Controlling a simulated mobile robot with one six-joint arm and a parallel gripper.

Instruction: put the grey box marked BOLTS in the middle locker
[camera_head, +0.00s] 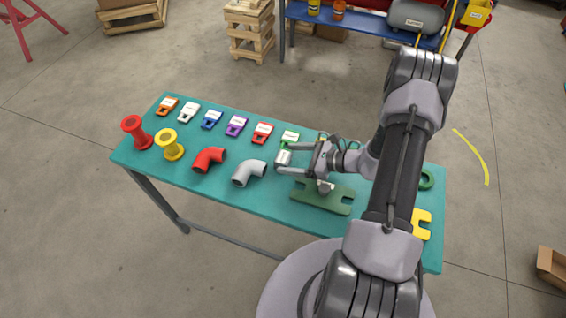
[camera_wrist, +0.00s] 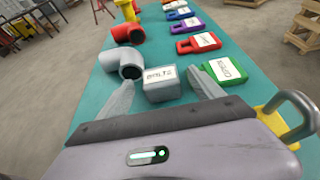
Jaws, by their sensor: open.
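The small grey box marked BOLTS (camera_wrist: 162,88) stands on the teal table. It also shows in the head view (camera_head: 283,158), partly covered by my gripper. My gripper (camera_head: 281,160) is open and low over the table, with its fingers pointing left in the head view. In the wrist view its fingertips (camera_wrist: 160,90) stand on either side of the box, and I see gaps between them and the box. No locker shows in either view.
On the teal table (camera_head: 150,157), a grey elbow (camera_head: 249,172) lies close left of the box and a green labelled tag (camera_wrist: 225,71) close on its other side. A red elbow (camera_head: 208,159), spools, more tags and a dark green plate (camera_head: 322,197) lie around. A blue bench (camera_head: 360,22) stands behind.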

